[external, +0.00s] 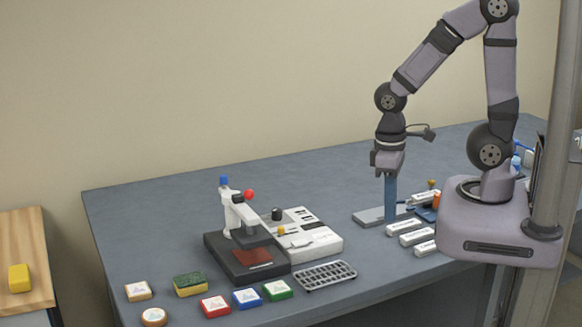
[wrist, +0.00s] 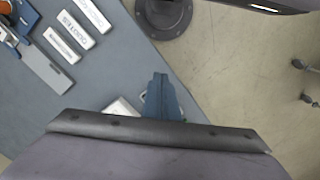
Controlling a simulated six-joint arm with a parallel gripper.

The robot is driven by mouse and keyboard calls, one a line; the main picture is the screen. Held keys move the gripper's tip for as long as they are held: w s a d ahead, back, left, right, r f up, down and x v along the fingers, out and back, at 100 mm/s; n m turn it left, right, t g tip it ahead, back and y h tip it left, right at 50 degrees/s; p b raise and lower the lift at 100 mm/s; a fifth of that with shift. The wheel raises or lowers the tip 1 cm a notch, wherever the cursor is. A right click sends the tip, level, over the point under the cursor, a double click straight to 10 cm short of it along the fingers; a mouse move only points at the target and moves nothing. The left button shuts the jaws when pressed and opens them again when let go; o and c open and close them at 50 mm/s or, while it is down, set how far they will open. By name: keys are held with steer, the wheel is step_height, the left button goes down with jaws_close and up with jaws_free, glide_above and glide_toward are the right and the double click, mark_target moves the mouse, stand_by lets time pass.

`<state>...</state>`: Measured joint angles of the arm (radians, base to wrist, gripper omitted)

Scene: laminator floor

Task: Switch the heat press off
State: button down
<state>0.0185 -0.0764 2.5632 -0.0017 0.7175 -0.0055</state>
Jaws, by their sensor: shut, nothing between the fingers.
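The heat press (external: 258,277) stands on the table left of centre in the external view. It has a dark base with a dark red plate and a white upright arm (external: 233,213) with a red knob and a blue knob. A white control box (external: 318,246) adjoins its right side, carrying a black knob (external: 277,214), an orange knob (external: 281,230) and small dark controls. Their settings are too small to read. My gripper (external: 390,218) points down, well right of the press, its long blue fingers together and empty. The fingers also show in the wrist view (wrist: 159,78); the press is not recognisable there.
Coloured square blocks (external: 247,298), a sponge (external: 190,285) and a metal rack (external: 325,275) lie along the front edge. White labelled bars (external: 410,238) and a grey plate (external: 370,217) lie near my gripper. The table's back is clear.

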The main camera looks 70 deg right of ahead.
steer(key=shift+w+a+r+t, duration=0.2)
steer(key=shift+w+r+t, duration=0.2)
steer(key=shift+w+r, duration=0.2)
steer(key=shift+f, duration=0.1)
step_height(320, 180, down, 6)
steer(key=s+d+g+b, duration=0.1)
steer(key=s+b, duration=0.1)
steer(key=b, duration=0.2)
steer(key=w+d+f+m+b, duration=0.1)
steer(key=w+d+f+b, duration=0.15)
steer(key=w, duration=0.95)
steer(key=w+d+r+m, duration=0.1)
steer(key=w+r+m, duration=0.4)
steer(key=m, duration=0.8)
steer(key=w+d+r+m+t, duration=0.1)
steer(key=w+r+m, duration=0.3)
steer(key=m, duration=0.8)
steer(key=shift+w+r+m+b, duration=0.35)
steer(key=shift+w+r+m, duration=0.05)
steer(key=shift+w, duration=0.45)
